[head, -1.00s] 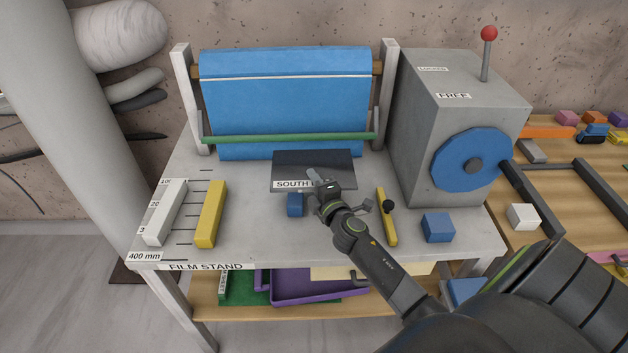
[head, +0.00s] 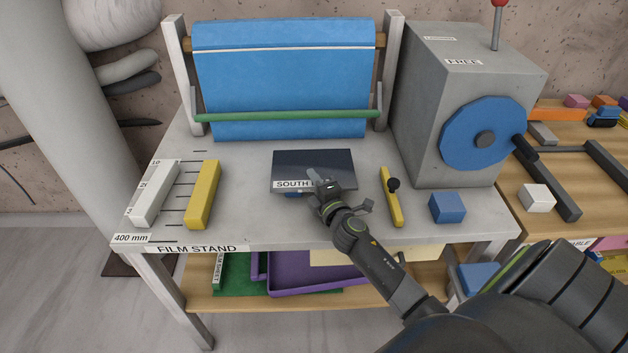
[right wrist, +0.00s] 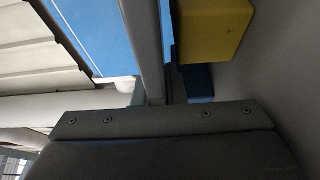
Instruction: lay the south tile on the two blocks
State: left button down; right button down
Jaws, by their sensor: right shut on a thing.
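The south tile (head: 330,163) is a dark glossy plate with a white SOUTH label on its front edge. My right gripper (head: 319,187) is shut on this front edge, covering part of the label. A blue block (head: 292,195) shows only as a sliver below the tile's front edge; the tile hides the rest. I cannot tell whether tile and block touch. Another blue block (head: 447,208) stands clear to the right. The right wrist view shows a yellow piece (right wrist: 215,30) and a blue piece (right wrist: 200,84) near the gripper. My left gripper is not in view.
The grey film stand (head: 262,222) has a blue film roll with a green bar (head: 285,116) behind the tile. A yellow bar (head: 203,194) and a white scale block (head: 153,193) lie left. A yellow bar with a black knob (head: 391,200) lies right, before a grey machine (head: 425,110).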

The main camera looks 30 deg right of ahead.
jog(key=c, duration=1.5)
grip_release()
jog(key=shift+o, duration=0.5)
jog(key=shift+f, duration=0.15)
jog(key=s+a+b, duration=0.2)
jog(key=s, duration=1.5)
jog(key=shift+s+a, duration=0.15)
jog(key=shift+a, duration=0.25)
